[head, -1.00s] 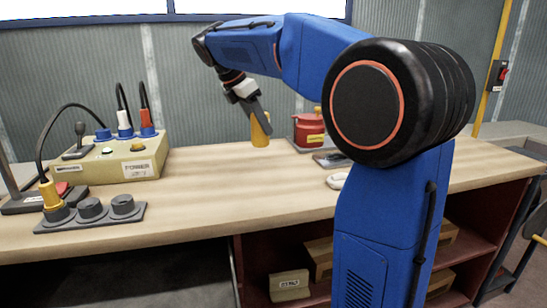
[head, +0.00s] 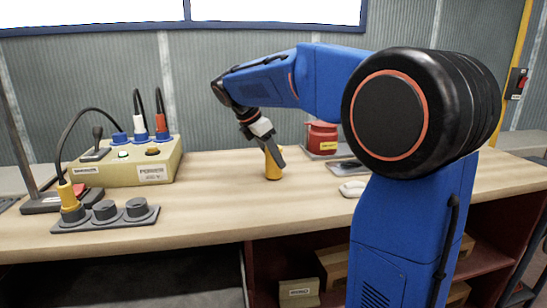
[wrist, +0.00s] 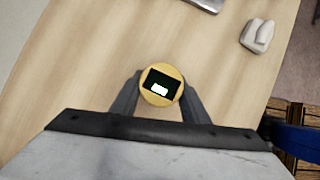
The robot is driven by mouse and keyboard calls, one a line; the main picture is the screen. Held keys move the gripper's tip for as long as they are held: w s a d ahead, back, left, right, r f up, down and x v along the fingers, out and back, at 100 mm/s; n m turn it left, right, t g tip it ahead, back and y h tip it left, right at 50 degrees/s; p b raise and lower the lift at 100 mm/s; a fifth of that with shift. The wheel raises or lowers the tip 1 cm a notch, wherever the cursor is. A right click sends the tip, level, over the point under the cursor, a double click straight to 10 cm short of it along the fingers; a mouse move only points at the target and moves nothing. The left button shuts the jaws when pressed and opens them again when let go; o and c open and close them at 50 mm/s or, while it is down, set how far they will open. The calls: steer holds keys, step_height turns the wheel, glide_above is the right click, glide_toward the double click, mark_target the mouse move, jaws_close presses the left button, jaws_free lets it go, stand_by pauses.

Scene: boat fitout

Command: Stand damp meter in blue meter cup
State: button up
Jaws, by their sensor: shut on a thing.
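The yellow damp meter (head: 273,171) is in my gripper (head: 272,158), near the middle of the workbench. In the wrist view the round yellow top of the meter (wrist: 160,70), with a dark screen and a white patch, sits between the two grey fingers (wrist: 160,98), which are shut on it. The meter looks about upright. Its lower end is at or just above the bench top; I cannot tell whether it touches. I cannot make out a blue meter cup with certainty in either view.
A beige power box (head: 145,168) with blue, white and red plugs stands left on the bench (head: 215,205). A grey socket strip (head: 105,217) lies in front of it. A red container (head: 322,138) and a small white object (head: 353,188) are to the right. Bench around the meter is clear.

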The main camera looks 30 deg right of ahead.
steer(key=o, duration=1.3)
steer(key=shift+f, duration=0.1)
